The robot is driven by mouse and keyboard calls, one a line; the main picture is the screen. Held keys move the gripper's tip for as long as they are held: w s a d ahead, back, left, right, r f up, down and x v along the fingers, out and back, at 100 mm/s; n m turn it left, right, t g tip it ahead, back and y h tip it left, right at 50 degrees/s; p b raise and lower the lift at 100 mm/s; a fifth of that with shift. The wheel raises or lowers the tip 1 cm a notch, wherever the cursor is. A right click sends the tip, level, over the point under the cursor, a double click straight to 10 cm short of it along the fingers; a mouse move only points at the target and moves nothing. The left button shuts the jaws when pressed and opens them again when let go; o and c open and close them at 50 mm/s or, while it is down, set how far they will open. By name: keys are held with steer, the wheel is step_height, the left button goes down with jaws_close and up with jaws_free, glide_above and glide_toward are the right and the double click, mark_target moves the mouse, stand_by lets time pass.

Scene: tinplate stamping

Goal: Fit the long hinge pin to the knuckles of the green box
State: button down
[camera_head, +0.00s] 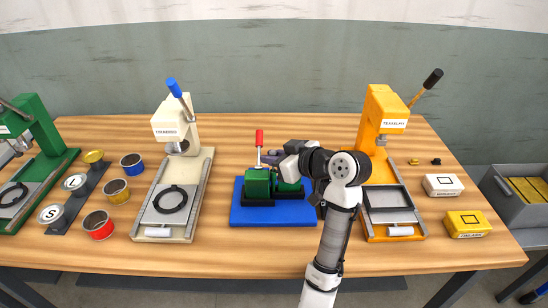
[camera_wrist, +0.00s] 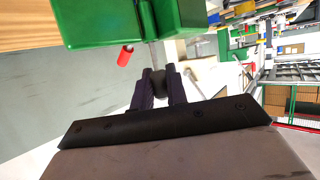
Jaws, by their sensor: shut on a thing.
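The green box (camera_head: 258,182) sits in a dark holder on a blue base plate (camera_head: 272,216) at the middle of the table. It also fills the top of the wrist view (camera_wrist: 115,22). My gripper (camera_head: 275,159) is at the box's upper edge. In the wrist view its two dark fingers (camera_wrist: 159,84) are shut on a dark rounded end. A thin grey rod, seemingly the hinge pin (camera_wrist: 154,54), runs from there along the green box's edge. My arm and gripper hide part of the box. I cannot tell whether the pin is inside the knuckles.
A red handle (camera_head: 259,139) stands upright beside the box. A cream press (camera_head: 172,190) is left and an orange press (camera_head: 392,190) right. Several small tins (camera_head: 99,225) and a green press (camera_head: 36,160) are far left. White (camera_head: 442,185) and yellow (camera_head: 467,224) boxes are right.

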steer(key=shift+a+f, duration=0.15)
stand_by(0.6)
steer(key=shift+f+b, duration=0.5)
steer(key=shift+f, duration=0.1)
steer(key=shift+s+a+f, duration=0.1)
steer(key=c, duration=1.3)
jaws_free()
